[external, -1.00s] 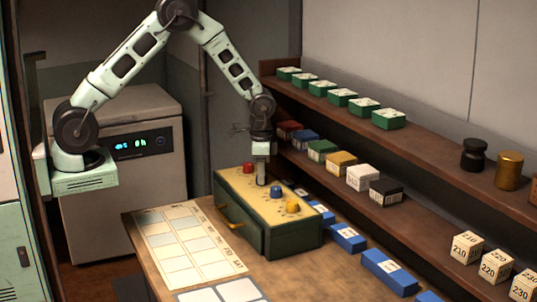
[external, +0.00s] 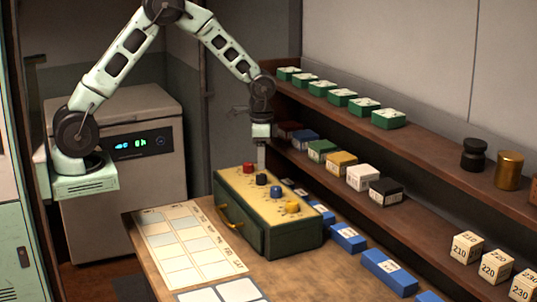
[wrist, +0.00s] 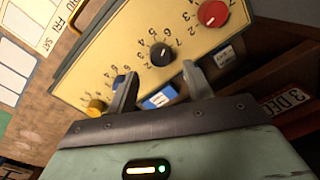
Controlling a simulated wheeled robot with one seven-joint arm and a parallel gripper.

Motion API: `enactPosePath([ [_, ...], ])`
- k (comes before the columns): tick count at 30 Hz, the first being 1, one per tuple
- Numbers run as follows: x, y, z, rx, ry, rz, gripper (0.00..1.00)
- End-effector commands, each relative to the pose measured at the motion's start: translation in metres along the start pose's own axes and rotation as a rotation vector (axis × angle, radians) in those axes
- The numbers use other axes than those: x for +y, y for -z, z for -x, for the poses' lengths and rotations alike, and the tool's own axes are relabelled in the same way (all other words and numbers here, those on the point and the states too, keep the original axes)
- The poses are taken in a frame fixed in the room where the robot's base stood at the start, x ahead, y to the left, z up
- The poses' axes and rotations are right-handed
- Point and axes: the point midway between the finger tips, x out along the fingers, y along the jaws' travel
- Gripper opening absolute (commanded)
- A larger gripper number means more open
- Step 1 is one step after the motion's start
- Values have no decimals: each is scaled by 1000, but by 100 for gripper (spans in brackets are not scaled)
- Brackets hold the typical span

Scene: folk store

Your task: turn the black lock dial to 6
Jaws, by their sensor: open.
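The black lock dial (external: 262,179) sits on the sloping yellow top of a green lock box (external: 285,243), between a red dial (external: 248,168) and a blue dial (external: 275,191). In the wrist view the black dial (wrist: 162,54) shows whole, with small numbers printed around it; I cannot read for certain which number its pointer marks. My gripper (external: 261,158) is above the box, clear of the black dial. In the wrist view my gripper (wrist: 158,76) has its two fingers spread, with nothing between them.
A yellow dial (external: 292,207) is at the box's near end, and a brass handle (external: 230,217) is on its front. A chart (external: 187,245) lies on the table to the left. Shelves (external: 400,160) with small boxes run close along the right.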

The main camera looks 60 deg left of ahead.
Motion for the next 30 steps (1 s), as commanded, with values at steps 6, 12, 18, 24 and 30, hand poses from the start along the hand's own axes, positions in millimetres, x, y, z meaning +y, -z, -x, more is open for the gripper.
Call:
enactPosePath([
  [6,-1,1,53,7,3,2,51],
  [12,-1,1,94,5,2,1,51],
  [18,0,0,117,3,1,1,51],
  [24,0,0,123,1,0,0,51],
  [30,0,0,122,1,0,0,51],
])
